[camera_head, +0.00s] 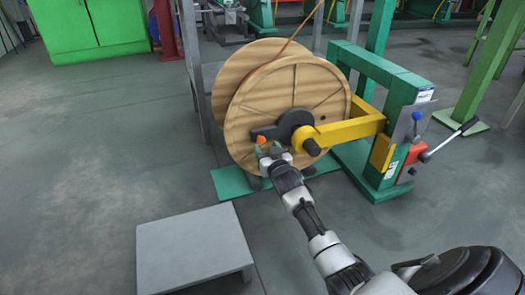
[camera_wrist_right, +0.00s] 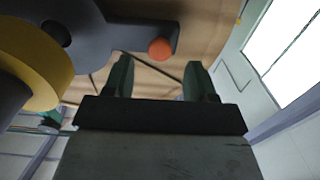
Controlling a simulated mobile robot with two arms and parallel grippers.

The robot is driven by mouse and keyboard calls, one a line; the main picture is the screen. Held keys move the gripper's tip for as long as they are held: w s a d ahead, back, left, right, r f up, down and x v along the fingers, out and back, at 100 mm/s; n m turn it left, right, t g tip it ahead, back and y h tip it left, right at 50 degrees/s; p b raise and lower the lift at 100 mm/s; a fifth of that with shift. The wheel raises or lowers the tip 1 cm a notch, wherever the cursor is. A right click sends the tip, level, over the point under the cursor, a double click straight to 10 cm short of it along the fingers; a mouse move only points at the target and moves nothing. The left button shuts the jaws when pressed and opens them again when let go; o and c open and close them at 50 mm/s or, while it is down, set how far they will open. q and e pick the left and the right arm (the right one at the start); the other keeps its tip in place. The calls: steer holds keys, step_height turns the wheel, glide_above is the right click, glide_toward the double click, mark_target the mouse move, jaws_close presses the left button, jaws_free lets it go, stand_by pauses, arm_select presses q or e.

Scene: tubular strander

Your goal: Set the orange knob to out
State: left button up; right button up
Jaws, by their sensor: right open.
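The orange knob (camera_head: 261,140) sits at the left end of a dark grey arm (camera_head: 268,131) on the hub of the wooden reel. In the right wrist view the knob (camera_wrist_right: 160,49) is a round orange end on the dark arm (camera_wrist_right: 130,38), just beyond and between the fingertips. My right gripper (camera_head: 268,151) is just below the knob in the head view. In the wrist view the right gripper (camera_wrist_right: 158,75) has its two fingers apart with nothing between them. I cannot tell if a finger touches the knob. My left gripper is not in view.
The wooden reel (camera_head: 310,85) stands behind the knob. A yellow arm (camera_head: 345,131) runs from its hub to a green stand (camera_head: 400,110) with a lever (camera_head: 450,138) at the right. A grey platform (camera_head: 190,250) stands at front left. Open floor lies at left.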

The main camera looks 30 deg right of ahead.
mark_target(262, 141)
steer(key=shift+b+x, duration=0.9)
steer(key=shift+x, duration=1)
jaws_close()
